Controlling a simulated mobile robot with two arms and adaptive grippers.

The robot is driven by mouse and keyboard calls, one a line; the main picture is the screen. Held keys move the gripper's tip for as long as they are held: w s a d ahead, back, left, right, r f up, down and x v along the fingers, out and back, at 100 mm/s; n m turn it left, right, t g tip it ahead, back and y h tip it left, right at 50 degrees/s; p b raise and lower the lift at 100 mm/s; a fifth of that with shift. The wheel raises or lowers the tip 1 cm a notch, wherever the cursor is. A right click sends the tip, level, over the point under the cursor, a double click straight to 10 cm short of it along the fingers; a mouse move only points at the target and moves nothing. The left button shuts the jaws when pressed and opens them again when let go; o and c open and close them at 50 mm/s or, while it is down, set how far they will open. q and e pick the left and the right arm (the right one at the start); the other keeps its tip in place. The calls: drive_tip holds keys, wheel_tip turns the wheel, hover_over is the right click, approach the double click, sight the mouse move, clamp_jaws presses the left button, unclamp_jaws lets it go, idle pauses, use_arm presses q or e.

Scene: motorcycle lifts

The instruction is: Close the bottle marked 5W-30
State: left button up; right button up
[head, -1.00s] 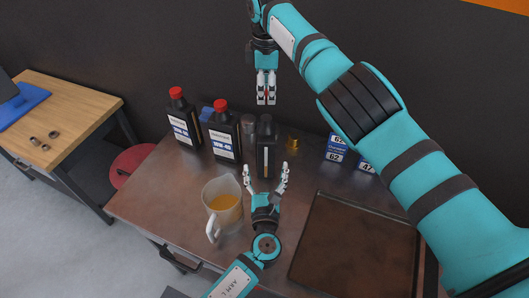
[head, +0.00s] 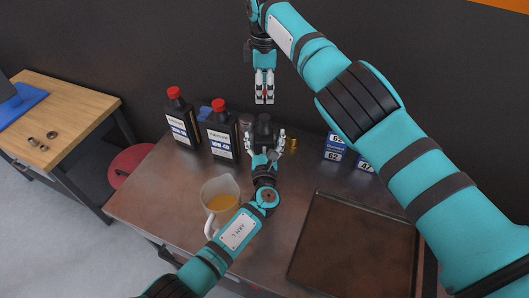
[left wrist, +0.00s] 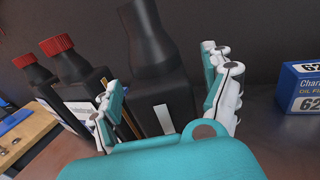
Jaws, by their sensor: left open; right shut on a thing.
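A black bottle (head: 264,124) with no red cap visible on its neck stands upright on the metal table; its label marking is not readable. It fills the middle of the left wrist view (left wrist: 160,62), its top cut off. My left gripper (head: 265,150) is open, its fingers on either side of the bottle's body; I cannot tell whether they touch it. My right gripper (head: 265,98) is in the air above and behind the bottle, its fingers close together on a small thing that they hide. Two red-capped black bottles (head: 181,120) (head: 220,135) stand to the left.
A jug of amber liquid (head: 219,203) stands in front, left of my left arm. A brown tray (head: 355,245) lies at right. Blue filter boxes (head: 335,147), a brass-coloured part (head: 291,142) and a grey canister (head: 246,123) stand at the back. A wooden bench (head: 60,108) is at far left.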

sight(264, 117)
use_arm(q)
drive_tip(key=shift+c, duration=0.2)
clamp_jaws()
use_arm(e)
drive_tip(key=shift+f, duration=2.5)
drive_tip(key=shift+f, duration=0.85)
drive_tip(key=shift+f, duration=0.55)
